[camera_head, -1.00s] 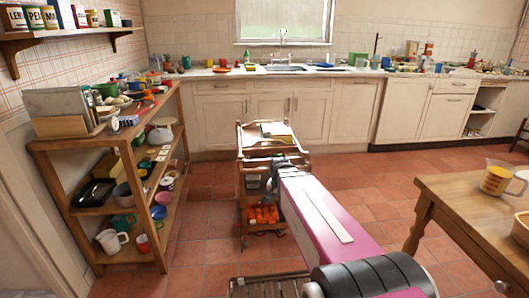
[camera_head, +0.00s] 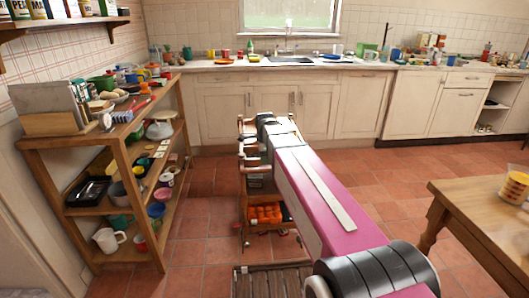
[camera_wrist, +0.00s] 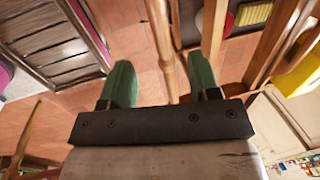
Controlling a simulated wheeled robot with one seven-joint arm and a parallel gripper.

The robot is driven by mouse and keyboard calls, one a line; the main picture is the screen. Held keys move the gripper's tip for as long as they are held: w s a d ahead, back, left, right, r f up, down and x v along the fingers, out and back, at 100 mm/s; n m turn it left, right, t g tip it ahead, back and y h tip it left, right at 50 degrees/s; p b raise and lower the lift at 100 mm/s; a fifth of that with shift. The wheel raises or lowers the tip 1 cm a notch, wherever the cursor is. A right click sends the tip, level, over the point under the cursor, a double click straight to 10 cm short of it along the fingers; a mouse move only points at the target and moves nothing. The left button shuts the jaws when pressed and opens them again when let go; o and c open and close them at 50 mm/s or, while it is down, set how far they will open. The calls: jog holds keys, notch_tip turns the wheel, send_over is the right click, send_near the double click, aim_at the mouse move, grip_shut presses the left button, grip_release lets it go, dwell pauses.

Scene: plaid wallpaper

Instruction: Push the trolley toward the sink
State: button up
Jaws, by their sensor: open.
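The trolley (camera_head: 243,200) is a wooden cart on the red tiled floor, standing in front of the sink cabinets. Its top is largely hidden by my pink arm, and orange items sit on its lower shelf. The sink (camera_head: 290,60) is set in the counter beyond it, under the window, with clear floor between trolley and cabinets. In the wrist view my gripper (camera_wrist: 161,78) has two green fingers, spread wide apart. A thin wooden rail (camera_wrist: 161,38), apparently part of the trolley, runs through the gap between them. Whether they touch it cannot be told.
A wooden shelf unit (camera_head: 128,160) loaded with dishes stands left of the trolley. A wooden table (camera_head: 480,215) with a cup is at the right. The counter (camera_head: 215,66) holds many small items. Tiled floor is open between trolley and table.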

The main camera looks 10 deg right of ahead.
jog(key=f, duration=0.2)
jog(key=w+f, duration=0.1)
jog(key=f, duration=0.5)
jog(key=shift+w+f, duration=0.2)
jog(key=shift+w, duration=0.15)
grip_shut()
jog(key=w, duration=4.6)
jog(key=shift+w, duration=0.35)
grip_release()
jog(key=shift+r, duration=0.1)
